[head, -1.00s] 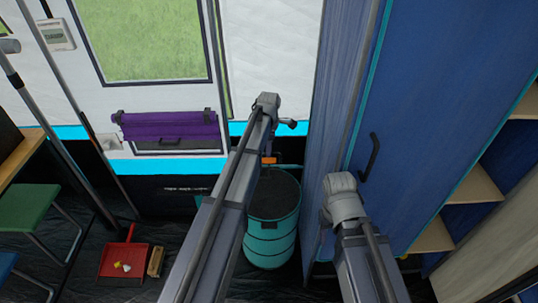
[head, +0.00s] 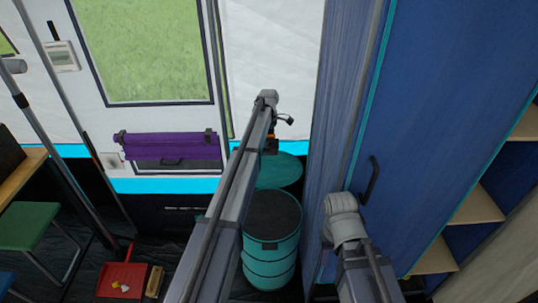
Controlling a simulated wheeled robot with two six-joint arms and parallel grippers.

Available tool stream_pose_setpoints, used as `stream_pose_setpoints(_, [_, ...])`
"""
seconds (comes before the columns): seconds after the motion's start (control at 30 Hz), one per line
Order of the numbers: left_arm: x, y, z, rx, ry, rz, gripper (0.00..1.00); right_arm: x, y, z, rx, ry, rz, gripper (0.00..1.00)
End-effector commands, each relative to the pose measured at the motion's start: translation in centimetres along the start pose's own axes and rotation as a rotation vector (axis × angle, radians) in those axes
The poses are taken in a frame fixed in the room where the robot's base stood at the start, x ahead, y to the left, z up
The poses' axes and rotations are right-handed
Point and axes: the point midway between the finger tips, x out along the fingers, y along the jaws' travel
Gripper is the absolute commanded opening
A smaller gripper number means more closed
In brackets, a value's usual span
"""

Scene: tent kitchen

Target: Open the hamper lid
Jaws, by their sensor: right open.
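The hamper (head: 270,265) is a teal drum with dark bands, standing on the floor beside the blue cabinet. Its round top (head: 276,212) looks dark. The teal lid (head: 280,172) is raised and tilted back behind the hamper's rear rim, its round face showing.
The blue cabinet (head: 435,130) with a dark handle (head: 371,180) stands close on the right of the hamper. A purple roll (head: 168,146) hangs on the tent wall. A red dustpan (head: 120,281) lies on the floor at left, near a green stool (head: 28,225).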

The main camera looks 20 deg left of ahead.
Motion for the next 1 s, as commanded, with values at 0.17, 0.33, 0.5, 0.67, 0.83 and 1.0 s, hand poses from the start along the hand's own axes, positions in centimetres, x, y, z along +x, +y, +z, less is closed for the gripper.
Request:
stream_pose_setpoints(0.17, [0.11, 0.05, 0.00, 0.001, -0.001, -0.003, 0.00, 0.13, -0.01, -0.01, 0.000, 0.000, 0.000, 0.50])
stream_pose_setpoints(0.33, [0.11, 0.01, 0.00, 0.001, -0.001, -0.003, 0.00, 0.12, -0.01, -0.01, 0.000, 0.000, 0.000, 0.50])
stream_pose_setpoints(0.5, [0.09, -0.01, 0.01, 0.001, -0.001, -0.003, 0.28, 0.10, -0.01, -0.01, 0.000, 0.000, 0.000, 0.50])
stream_pose_setpoints(0.67, [0.05, -0.03, 0.01, 0.001, -0.001, -0.004, 0.45, 0.06, -0.01, 0.00, 0.000, 0.000, 0.000, 0.50])
stream_pose_setpoints(0.83, [0.01, -0.03, 0.01, 0.001, -0.001, -0.004, 0.45, 0.02, 0.00, 0.00, 0.000, 0.000, 0.000, 0.50])
stream_pose_setpoints(1.0, [-0.25, -0.05, 0.01, 0.001, -0.001, -0.004, 0.45, -0.23, 0.02, 0.01, 0.000, 0.000, 0.000, 0.50])
